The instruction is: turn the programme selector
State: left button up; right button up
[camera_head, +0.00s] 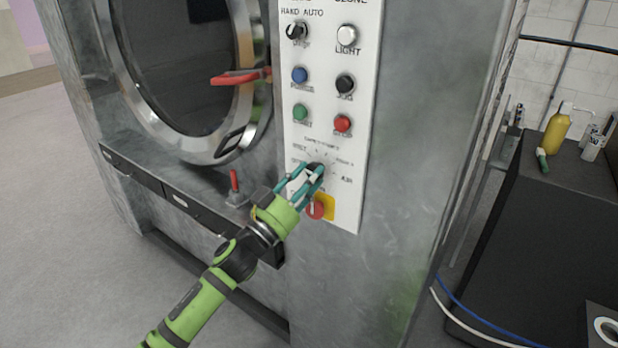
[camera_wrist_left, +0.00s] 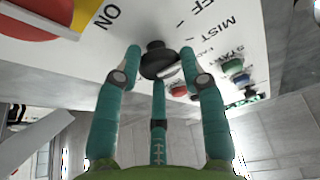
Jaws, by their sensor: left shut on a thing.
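The programme selector is a black rotary knob (camera_wrist_left: 157,61) low on the white control panel (camera_head: 362,95), with printed labels around it. In the head view the knob (camera_head: 319,168) is partly hidden by my fingers. My left gripper (camera_head: 310,178) has teal fingers and a green body, and it reaches the panel from the lower left. In the left wrist view its fingertips (camera_wrist_left: 161,58) are on both sides of the knob, shut on it. A third finger sits below in that view. My right gripper is not in view.
A red emergency button (camera_head: 316,210) on a yellow plate sits just below the knob. Red (camera_head: 342,124) and green (camera_head: 300,112) buttons sit above it. A red door handle (camera_head: 238,77) and small red lever (camera_head: 234,181) are to the left. A dark cabinet (camera_head: 560,215) stands right.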

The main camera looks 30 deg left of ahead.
pick_arm(q)
jog(key=m+h, duration=0.1)
jog(key=m, duration=0.1)
jog(key=r+m+g+h+p, duration=0.1)
jog(key=m, duration=0.2)
jog(key=shift+a+m+h, duration=0.15)
jog(key=shift+m+h, duration=0.15)
jog(key=m, duration=0.2)
jog(key=m+g+h+p, duration=0.1)
jog(key=m, duration=0.1)
jog(key=shift+w+r+m+g, duration=0.1)
jog(key=shift+r+m+g, duration=0.05)
jog(key=shift+m+g, duration=0.15)
jog(key=shift+c, duration=0.2)
jog(key=m+p, duration=0.1)
jog(key=m, duration=0.1)
jog(key=m+g+p, duration=0.1)
jog(key=m, duration=0.1)
jog(key=shift+g+h, duration=0.3)
jog(key=shift+h, duration=0.1)
jog(key=shift+f+m+g+p, duration=0.2)
jog(key=shift+m+g+p, duration=0.15)
jog(key=shift+m, duration=0.55)
jog(key=shift+f, duration=0.2)
jog(key=o, duration=1.2)
jog(key=shift+s+d, duration=0.2)
jog(key=shift+d, duration=0.05)
